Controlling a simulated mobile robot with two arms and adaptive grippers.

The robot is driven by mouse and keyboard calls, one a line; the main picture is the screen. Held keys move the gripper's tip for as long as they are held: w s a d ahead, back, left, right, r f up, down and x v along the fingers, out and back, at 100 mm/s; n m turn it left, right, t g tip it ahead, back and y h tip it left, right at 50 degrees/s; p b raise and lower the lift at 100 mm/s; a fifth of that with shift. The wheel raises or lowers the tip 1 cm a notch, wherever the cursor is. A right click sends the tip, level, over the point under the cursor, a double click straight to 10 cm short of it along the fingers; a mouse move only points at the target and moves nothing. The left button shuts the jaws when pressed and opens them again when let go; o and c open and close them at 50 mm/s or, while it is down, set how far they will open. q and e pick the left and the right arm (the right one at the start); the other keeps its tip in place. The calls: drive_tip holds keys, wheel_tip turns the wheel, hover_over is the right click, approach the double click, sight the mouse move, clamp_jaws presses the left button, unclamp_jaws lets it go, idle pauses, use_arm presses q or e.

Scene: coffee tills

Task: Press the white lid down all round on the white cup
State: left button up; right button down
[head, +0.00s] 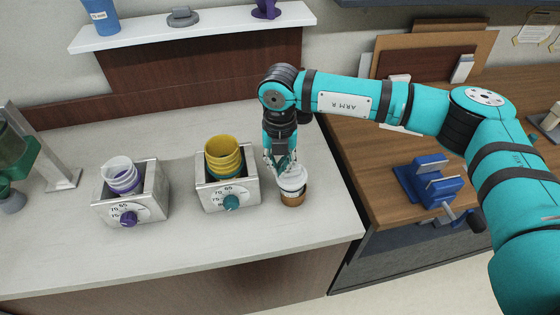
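The white cup (291,198), with a brown band round its lower part, stands on the pale counter near its right end. The white lid (293,179) is at the top of the cup. I cannot tell whether it sits level or is pressed down all round. My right gripper (280,165) points down over the cup's back left side, its fingertips at or very near the lid. The fingers are small and partly merge with the lid, so their opening and any contact are unclear. My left gripper is out of view.
Left of the cup stand two metal dial boxes, one with yellow cups (223,154), one with white and purple cups (122,176). A blue vise (434,182) is on the wooden bench at right. The counter in front of the boxes is clear.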

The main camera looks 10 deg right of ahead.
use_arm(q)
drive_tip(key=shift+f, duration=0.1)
use_arm(e)
drive_tip(key=shift+s+d+f, duration=0.1)
drive_tip(key=shift+s+f, duration=0.2)
drive_tip(key=shift+f, duration=0.2)
drive_tip(key=shift+w+f, duration=0.15)
drive_tip(key=shift+f, duration=0.05)
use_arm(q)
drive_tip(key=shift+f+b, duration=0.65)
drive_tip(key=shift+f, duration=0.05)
use_arm(e)
drive_tip(key=shift+f, duration=0.6)
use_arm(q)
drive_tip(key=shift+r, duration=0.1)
use_arm(e)
drive_tip(key=shift+r+p, duration=0.4)
drive_tip(key=shift+r, duration=0.2)
drive_tip(key=shift+w+r+p, duration=0.1)
drive_tip(key=shift+r+p, duration=1.05)
drive_tip(key=shift+r, duration=1.45)
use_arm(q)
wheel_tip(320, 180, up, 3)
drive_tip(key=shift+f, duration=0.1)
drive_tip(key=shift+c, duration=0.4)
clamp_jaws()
